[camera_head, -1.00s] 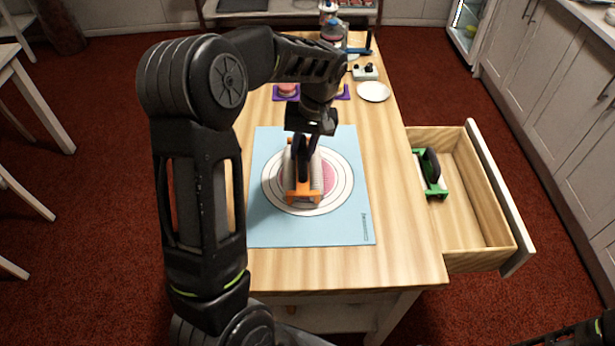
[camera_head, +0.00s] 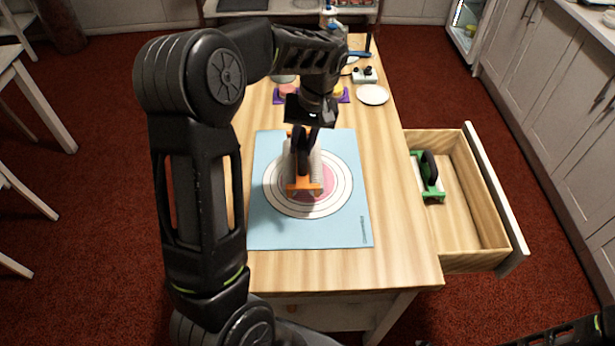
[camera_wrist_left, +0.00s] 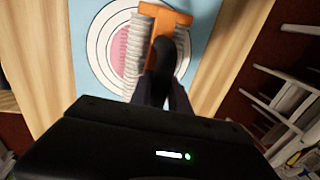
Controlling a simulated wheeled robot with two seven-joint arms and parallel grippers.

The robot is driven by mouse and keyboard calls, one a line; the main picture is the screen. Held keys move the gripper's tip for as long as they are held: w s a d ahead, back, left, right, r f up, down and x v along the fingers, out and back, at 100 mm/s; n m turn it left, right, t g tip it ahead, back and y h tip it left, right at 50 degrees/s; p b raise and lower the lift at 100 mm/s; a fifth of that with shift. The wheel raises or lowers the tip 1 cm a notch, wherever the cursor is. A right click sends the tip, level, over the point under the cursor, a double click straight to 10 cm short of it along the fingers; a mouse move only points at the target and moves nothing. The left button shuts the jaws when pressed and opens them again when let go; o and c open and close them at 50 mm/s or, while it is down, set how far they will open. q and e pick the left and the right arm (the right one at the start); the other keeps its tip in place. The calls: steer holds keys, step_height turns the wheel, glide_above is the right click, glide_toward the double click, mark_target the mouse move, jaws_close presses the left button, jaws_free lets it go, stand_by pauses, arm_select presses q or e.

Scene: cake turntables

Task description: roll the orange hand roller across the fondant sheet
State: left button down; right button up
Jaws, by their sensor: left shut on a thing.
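The orange hand roller (camera_head: 302,187) has an orange frame and a pale ridged roller; it also shows in the left wrist view (camera_wrist_left: 138,45). My left gripper (camera_head: 302,145) is shut on its dark handle, from above. The roller is over the pink round fondant sheet (camera_head: 326,184) in the middle of the blue mat (camera_head: 335,235) with printed rings. The fondant also shows in the left wrist view (camera_wrist_left: 120,45), partly covered by the roller. I cannot tell whether the roller touches it. My right gripper is not in view; only a dark arm part shows at the lower right.
An open drawer (camera_head: 470,235) at the table's right holds a green-framed tool (camera_head: 429,178). A white plate (camera_head: 372,95), a small white box with dark knobs (camera_head: 364,75) and purple mats (camera_head: 288,98) are at the back. Bare table lies right of the mat.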

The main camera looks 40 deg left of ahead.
arm_select(q)
steer(key=shift+r+p, duration=0.45)
steer(key=shift+r, duration=0.5)
steer(key=shift+w+d, duration=0.1)
